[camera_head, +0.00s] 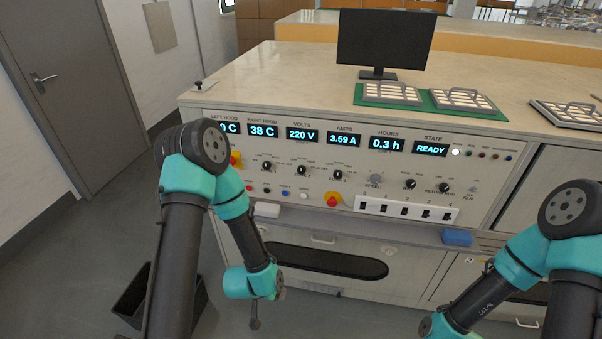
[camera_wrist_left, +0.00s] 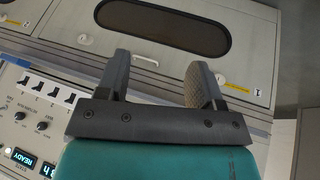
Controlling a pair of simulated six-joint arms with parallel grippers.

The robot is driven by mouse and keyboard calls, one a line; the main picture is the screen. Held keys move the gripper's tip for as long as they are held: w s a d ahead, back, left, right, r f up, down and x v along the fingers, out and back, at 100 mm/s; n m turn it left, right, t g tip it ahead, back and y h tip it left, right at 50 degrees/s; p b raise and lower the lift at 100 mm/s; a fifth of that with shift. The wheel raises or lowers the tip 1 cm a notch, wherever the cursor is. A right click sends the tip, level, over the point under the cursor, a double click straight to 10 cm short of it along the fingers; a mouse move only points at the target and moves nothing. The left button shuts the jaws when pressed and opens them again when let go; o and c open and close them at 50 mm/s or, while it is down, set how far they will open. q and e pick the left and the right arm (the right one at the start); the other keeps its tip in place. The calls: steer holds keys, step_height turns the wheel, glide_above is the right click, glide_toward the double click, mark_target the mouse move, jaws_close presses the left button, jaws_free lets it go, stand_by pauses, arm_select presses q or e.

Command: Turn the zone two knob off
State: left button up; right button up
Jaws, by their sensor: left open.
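The control panel (camera_head: 240,150) fills the bench front. In the head view, three black zone-type knobs sit in a row under the displays: a left knob (camera_head: 267,167), a middle knob (camera_head: 302,170) and a right knob (camera_head: 337,175). Their labels are too small to read, so I cannot tell for certain which is zone two or its setting. My left gripper (camera_head: 254,322) hangs low in front of the bench, below the knobs and apart from them. In the left wrist view its two fingers (camera_wrist_left: 160,78) are spread with nothing between them. My right gripper is out of view.
Red emergency buttons (camera_head: 332,199), a white rocker-switch strip (camera_head: 405,208) and other knobs (camera_head: 411,184) share the panel. A blue block (camera_head: 457,237) and a white block (camera_head: 266,209) lie on the ledge. A black bin (camera_head: 132,297) stands on the floor.

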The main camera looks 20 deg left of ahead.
mark_target(301, 171)
arm_select(q)
steer(key=w+r+m+t+y, duration=0.4)
steer(key=w+r+m+t, duration=0.3)
steer(key=w+r+t, duration=0.6)
steer(key=w+r, duration=0.5)
steer(key=r, duration=0.2)
steer(key=shift+w+d+r, duration=0.3)
steer(key=shift+w, duration=0.1)
steer(key=w, duration=1.1)
steer(key=w+a, duration=0.1)
steer(key=w, duration=0.5)
